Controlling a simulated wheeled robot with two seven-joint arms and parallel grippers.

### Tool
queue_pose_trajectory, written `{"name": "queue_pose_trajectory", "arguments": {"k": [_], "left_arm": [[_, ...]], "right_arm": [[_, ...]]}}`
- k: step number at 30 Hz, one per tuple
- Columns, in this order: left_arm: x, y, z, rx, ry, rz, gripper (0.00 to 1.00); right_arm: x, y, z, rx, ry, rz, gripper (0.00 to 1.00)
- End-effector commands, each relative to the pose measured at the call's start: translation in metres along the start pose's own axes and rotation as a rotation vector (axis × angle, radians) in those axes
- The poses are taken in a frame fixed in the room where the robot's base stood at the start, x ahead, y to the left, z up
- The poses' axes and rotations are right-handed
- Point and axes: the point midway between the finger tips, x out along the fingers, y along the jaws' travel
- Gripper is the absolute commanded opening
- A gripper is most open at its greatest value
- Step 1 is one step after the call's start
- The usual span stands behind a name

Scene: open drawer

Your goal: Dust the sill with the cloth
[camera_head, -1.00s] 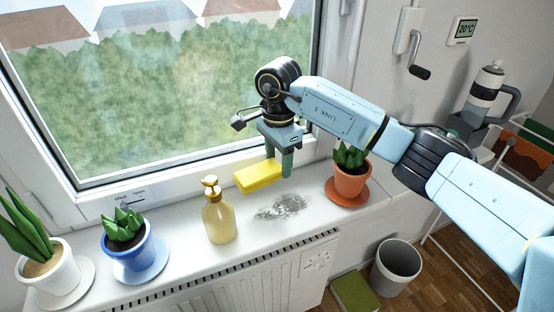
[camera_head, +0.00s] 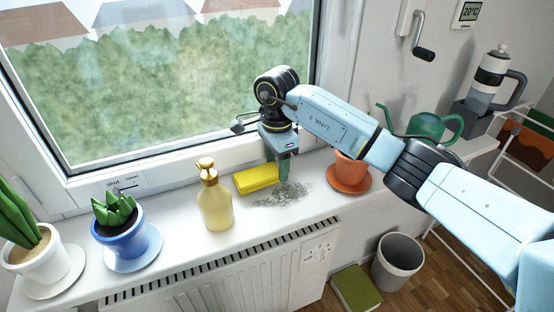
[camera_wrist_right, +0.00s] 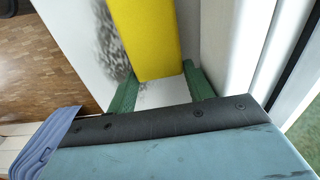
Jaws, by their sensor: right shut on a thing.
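The cloth is a folded yellow block (camera_head: 257,179) low over the white sill (camera_head: 190,245), touching it or nearly so. My right gripper (camera_head: 280,172) points down and is shut on the cloth's right end. In the right wrist view the yellow cloth (camera_wrist_right: 147,38) reaches out from between the green fingers (camera_wrist_right: 160,88). A grey speckled dust patch (camera_head: 285,195) lies on the sill just right of and in front of the cloth. It shows partly beside the cloth in the right wrist view (camera_wrist_right: 113,50). My left gripper is out of view.
A terracotta pot (camera_head: 350,172) stands right of the dust, partly behind my arm. A blue pot (camera_head: 122,240) and white pot (camera_head: 45,262) stand at the left. The window frame (camera_head: 165,172) runs behind.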

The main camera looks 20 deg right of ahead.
Motion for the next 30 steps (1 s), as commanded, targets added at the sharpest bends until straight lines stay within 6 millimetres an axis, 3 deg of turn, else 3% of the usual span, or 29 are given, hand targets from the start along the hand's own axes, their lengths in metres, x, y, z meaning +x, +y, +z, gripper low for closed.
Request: {"name": "queue_pose_trajectory", "arguments": {"k": [7, 30], "left_arm": [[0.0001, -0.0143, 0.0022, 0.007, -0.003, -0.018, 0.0], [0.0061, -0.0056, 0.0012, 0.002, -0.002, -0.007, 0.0]], "right_arm": [[0.0003, -0.0001, 0.0002, -0.001, -0.001, -0.001, 0.3], [0.0087, 0.0, 0.0001, -0.001, 0.0, 0.0, 0.3]]}}
